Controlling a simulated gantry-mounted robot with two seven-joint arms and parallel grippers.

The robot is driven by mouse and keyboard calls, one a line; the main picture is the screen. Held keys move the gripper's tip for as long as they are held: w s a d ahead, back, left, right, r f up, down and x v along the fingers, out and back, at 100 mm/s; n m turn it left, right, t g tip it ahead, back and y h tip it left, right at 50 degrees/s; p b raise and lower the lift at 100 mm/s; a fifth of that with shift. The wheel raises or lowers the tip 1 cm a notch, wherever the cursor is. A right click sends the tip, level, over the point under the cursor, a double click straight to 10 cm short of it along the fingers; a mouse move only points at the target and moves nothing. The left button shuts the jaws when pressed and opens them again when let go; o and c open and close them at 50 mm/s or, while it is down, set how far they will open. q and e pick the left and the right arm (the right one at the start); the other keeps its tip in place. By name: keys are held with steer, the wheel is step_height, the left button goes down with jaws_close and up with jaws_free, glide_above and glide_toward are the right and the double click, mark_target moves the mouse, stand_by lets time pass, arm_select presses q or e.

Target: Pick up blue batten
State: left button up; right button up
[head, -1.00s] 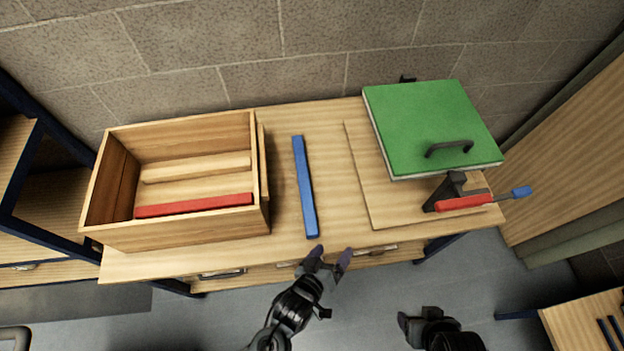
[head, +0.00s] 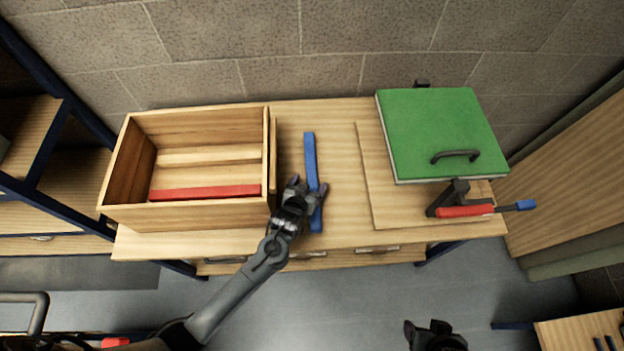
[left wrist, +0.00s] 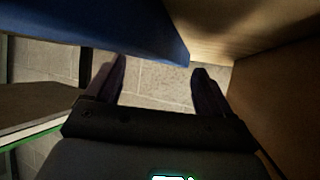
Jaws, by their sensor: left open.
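The blue batten (head: 310,160) lies lengthwise on the wooden table, between the open wooden box and the board on the right. My left gripper (head: 308,186) is open over the near half of the batten and hides part of it. In the left wrist view, the blue batten (left wrist: 120,22) crosses the top left, close to the open left fingers (left wrist: 155,85). I cannot tell whether the fingers touch it. My right gripper (head: 432,330) is in front of the table at the bottom of the head view, and its jaw state is unclear.
The wooden box (head: 190,216) holds a red batten (head: 205,193) and a pale wooden batten (head: 210,157). A green panel (head: 435,125) with a handle lies on a wooden board (head: 380,200). A red clamp (head: 465,211) is at the board's front. The table is clear between batten and board.

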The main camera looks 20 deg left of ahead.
mark_target(312, 179)
arm_select(q)
steer(key=shift+x, duration=1.35)
steer(key=c, duration=1.3)
steer(key=shift+r, duration=0.1)
